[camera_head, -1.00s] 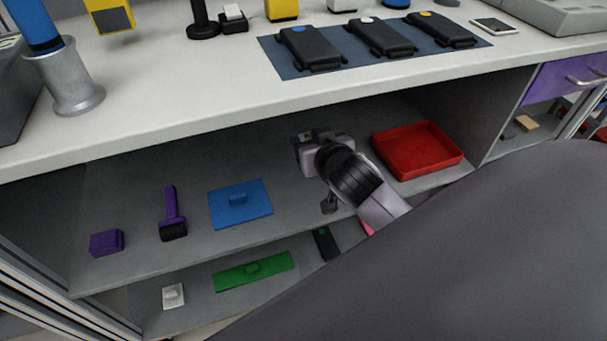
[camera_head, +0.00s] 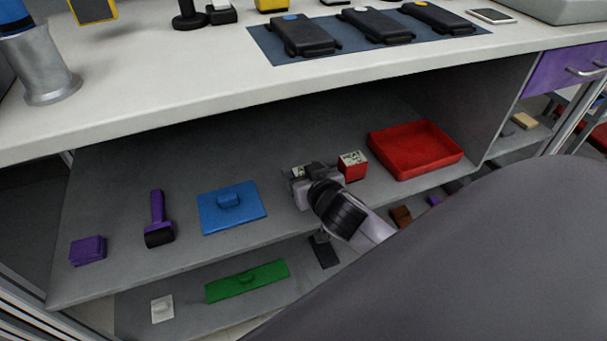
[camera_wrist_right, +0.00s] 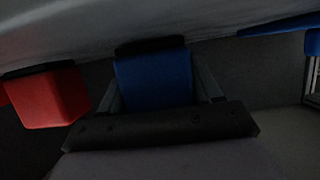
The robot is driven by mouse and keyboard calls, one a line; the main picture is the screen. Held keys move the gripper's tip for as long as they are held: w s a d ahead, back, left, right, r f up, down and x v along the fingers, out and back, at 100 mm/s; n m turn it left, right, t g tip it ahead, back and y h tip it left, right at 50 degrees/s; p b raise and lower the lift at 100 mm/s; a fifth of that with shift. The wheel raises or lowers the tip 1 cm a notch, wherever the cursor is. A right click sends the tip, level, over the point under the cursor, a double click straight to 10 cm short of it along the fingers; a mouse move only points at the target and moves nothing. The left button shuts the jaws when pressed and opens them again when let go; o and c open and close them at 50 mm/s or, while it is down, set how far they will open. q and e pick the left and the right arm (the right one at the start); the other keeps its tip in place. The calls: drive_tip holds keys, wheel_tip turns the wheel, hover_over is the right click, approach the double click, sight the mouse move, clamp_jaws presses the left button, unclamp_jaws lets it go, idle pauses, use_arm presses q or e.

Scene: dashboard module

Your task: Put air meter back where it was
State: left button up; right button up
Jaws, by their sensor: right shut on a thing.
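My right gripper (camera_head: 306,176) is at the upper shelf under the worktop, between a blue flat lid-like piece and a small red box. In the right wrist view its two grey fingers are shut on a blue block (camera_wrist_right: 153,80) with black ends. This block may be the air meter; no label or dial on it shows. Its black end is close to the grey shelf surface; I cannot tell whether they touch. In the head view the gripper and wrist hide most of the block. My left gripper is not in view.
On the upper shelf (camera_head: 110,285) are a purple block (camera_head: 88,250), a purple-black tool (camera_head: 158,222), the blue flat piece (camera_head: 232,208), the red box (camera_head: 353,168) and a red tray (camera_head: 420,150). The worktop (camera_head: 150,115) overhangs. A green piece (camera_head: 247,281) lies below.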

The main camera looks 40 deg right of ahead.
drive_tip(key=shift+f, duration=0.1)
drive_tip(key=o, duration=1.1)
drive_tip(key=shift+o, duration=0.2)
